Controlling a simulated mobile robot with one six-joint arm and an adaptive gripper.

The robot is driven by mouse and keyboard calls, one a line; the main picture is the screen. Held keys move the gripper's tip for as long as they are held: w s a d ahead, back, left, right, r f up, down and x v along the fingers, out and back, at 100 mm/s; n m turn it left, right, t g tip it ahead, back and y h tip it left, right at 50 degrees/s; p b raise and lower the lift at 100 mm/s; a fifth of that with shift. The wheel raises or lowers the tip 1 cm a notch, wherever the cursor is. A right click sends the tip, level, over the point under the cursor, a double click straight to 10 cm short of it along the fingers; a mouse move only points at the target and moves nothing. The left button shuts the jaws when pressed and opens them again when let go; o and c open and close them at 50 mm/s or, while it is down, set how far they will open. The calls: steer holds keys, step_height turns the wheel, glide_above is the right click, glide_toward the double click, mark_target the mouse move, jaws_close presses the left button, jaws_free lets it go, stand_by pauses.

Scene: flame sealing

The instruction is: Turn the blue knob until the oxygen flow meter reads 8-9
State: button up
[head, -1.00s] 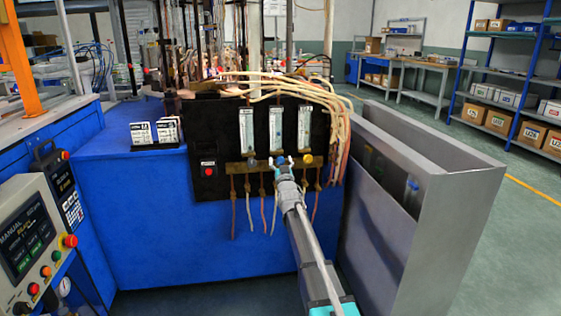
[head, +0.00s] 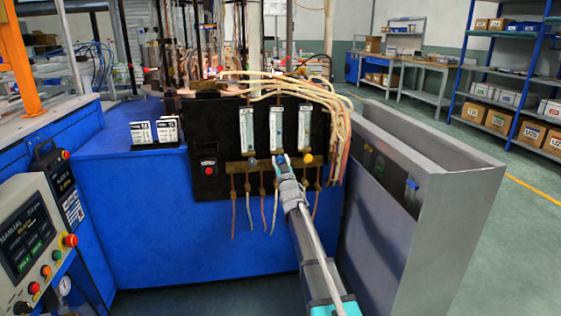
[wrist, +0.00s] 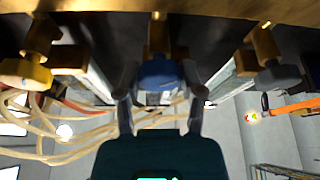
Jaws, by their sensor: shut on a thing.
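The blue knob (wrist: 160,74) sits at the middle of the wrist view, on a brass fitting. My gripper (wrist: 160,90) has a finger on each side of it and is shut on it. In the head view my gripper (head: 281,161) is at the brass bar of the black panel (head: 220,192), hiding most of the blue knob. The middle flow meter (head: 276,128) stands upright above it. Its scale and float are too small to read.
A yellow knob (head: 307,159) and a dark grey knob (head: 251,162) flank the blue one. Two more flow meters (head: 247,130) (head: 304,127) stand on the panel. Pale hoses (head: 335,115) hang at right. A grey metal bin (head: 455,205) stands right of my arm.

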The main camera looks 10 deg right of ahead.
stand_by(0.3)
steer(key=o, duration=1.2)
steer(key=shift+m+h, duration=0.4)
steer(key=shift+m, duration=0.4)
steer(key=b+v, duration=0.5)
steer(key=v, duration=0.8)
steer(key=shift+s+a+f, duration=0.1)
steer(key=shift+s+f, duration=0.1)
steer(key=shift+s, duration=0.15)
steer(key=shift+c, duration=0.2)
